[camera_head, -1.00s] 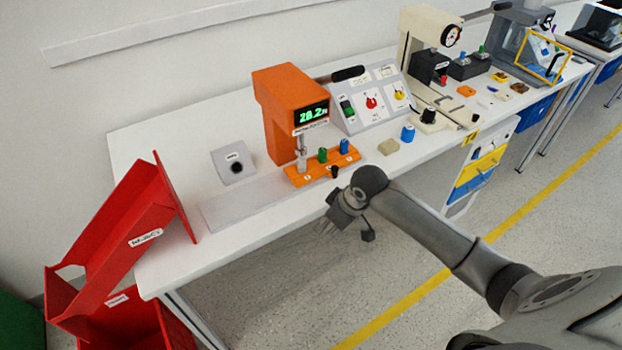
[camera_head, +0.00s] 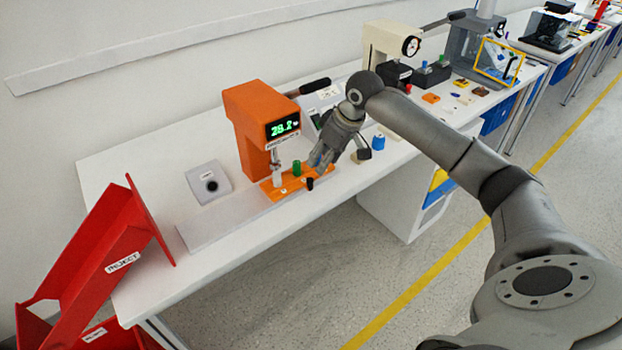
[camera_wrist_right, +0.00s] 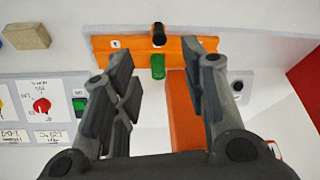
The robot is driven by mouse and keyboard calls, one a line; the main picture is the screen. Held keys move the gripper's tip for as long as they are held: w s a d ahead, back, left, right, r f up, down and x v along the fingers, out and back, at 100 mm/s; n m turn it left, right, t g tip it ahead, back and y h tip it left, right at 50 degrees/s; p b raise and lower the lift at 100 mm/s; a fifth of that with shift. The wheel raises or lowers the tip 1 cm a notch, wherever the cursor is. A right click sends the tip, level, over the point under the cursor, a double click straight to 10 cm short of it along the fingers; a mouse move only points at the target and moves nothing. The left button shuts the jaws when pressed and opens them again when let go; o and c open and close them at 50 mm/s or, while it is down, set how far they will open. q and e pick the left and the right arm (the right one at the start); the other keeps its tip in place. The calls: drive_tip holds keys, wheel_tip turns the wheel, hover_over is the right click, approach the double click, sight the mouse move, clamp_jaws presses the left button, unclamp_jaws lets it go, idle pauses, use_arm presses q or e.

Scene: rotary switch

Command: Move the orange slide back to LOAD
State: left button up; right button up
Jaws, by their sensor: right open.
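The orange slide (camera_head: 270,190) lies at the foot of the orange gauge stand (camera_head: 240,115), at the right end of a flat grey rail (camera_head: 215,220). It carries a green cylinder (camera_head: 296,168) and has a black knob (camera_head: 309,184) at its front edge. My right gripper (camera_head: 340,157) is open above the slide's right end and hides part of it. In the right wrist view its fingers (camera_wrist_right: 166,75) are apart, with the green cylinder (camera_wrist_right: 158,66) and black knob (camera_wrist_right: 159,34) seen between and beyond them. Nothing is between the fingers themselves. My left gripper is not in view.
A red reject chute (camera_head: 110,255) stands at the left. A grey button box (camera_head: 208,181) sits behind the rail. A sloped switch panel is partly hidden behind my right gripper. A loose blue cylinder (camera_head: 378,142) stands right of it. The grey rail's left part is clear.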

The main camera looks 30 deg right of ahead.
sight(311, 179)
drive_tip(key=x, duration=1)
drive_tip(key=shift+w+f+p, duration=0.15)
drive_tip(key=shift+f+p, duration=0.1)
drive_tip(key=shift+p, duration=0.1)
clamp_jaws()
